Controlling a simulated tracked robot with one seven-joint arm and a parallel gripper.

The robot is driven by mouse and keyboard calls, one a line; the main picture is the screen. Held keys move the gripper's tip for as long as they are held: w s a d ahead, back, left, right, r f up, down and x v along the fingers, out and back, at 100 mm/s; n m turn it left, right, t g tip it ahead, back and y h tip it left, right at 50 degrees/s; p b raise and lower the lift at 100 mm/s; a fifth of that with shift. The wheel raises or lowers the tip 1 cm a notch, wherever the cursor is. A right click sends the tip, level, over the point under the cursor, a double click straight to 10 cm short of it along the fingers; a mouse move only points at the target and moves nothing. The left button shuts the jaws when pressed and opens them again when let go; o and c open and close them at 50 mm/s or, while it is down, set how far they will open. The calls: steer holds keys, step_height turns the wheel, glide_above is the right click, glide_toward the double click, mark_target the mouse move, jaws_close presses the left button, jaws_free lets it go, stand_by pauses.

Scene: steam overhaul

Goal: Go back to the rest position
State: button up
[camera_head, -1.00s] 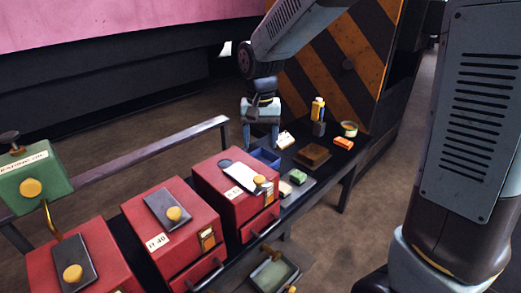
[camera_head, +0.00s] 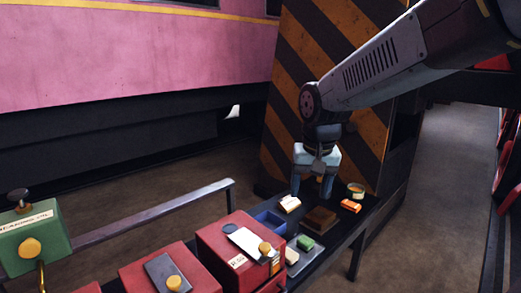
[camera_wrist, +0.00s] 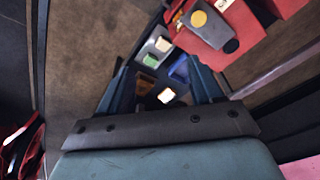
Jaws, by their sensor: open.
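My gripper (camera_head: 311,188) is open and empty in the head view. It points down above the far end of the dark bench, close to a small white-topped block (camera_head: 289,204) and a brown block (camera_head: 320,219). In the wrist view my gripper (camera_wrist: 165,75) shows its two fingers spread apart, with the bench items between and beyond them. Nothing is held between the fingers.
Red boxes (camera_head: 227,236) stand along the bench, with a blue tray (camera_head: 269,222) beside them. An orange block (camera_head: 351,206) and a round tin (camera_head: 355,190) lie at the far end. A striped pillar (camera_head: 300,70) stands behind. A metal rail (camera_head: 150,213) runs along the left.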

steer(key=s+d+r+t, duration=0.1)
steer(key=s+d+r, duration=0.1)
steer(key=s+d, duration=0.4)
steer(key=s+d+r+t, duration=0.2)
steer(key=s+d, duration=0.3)
steer(key=s, duration=0.2)
steer(key=shift+d+r+t, duration=0.3)
steer(key=shift+d+r, duration=0.05)
steer(key=shift+d, duration=0.05)
stand_by(0.5)
